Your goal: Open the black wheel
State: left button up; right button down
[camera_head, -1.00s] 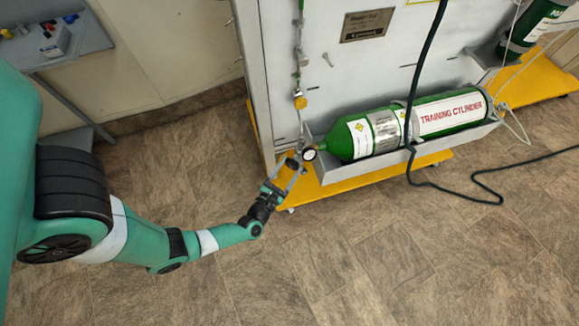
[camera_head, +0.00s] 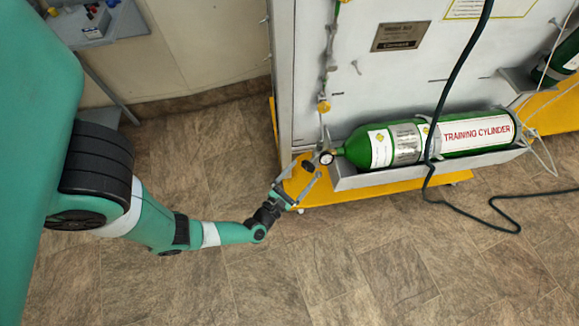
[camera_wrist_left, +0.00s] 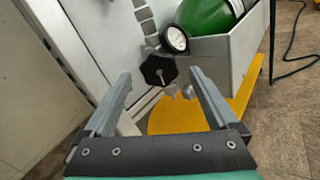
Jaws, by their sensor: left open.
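The black wheel (camera_wrist_left: 158,70) is a lobed knob in the left wrist view, beside a round white-faced gauge (camera_wrist_left: 175,39). It lies ahead of my open left gripper (camera_wrist_left: 160,80), roughly centred between the two fingers and apart from them. In the head view my left gripper (camera_head: 303,181) is near the left end of the green training cylinder (camera_head: 380,147). The wheel is small and dark there (camera_head: 308,165), just left of the gauge (camera_head: 326,158). My right gripper is not in view.
The cylinder lies in a grey tray (camera_head: 365,181) on a yellow base (camera_head: 340,194), against a grey panel (camera_head: 385,80). A dark hose (camera_head: 455,70) hangs over the cylinder and runs across the floor. A grey shelf (camera_head: 128,22) stands at the upper left.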

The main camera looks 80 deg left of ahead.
pick_arm(q)
jog(key=p+v, duration=0.1)
jog(key=v, duration=0.8)
jog(key=shift+s, duration=0.1)
dwell(0.3)
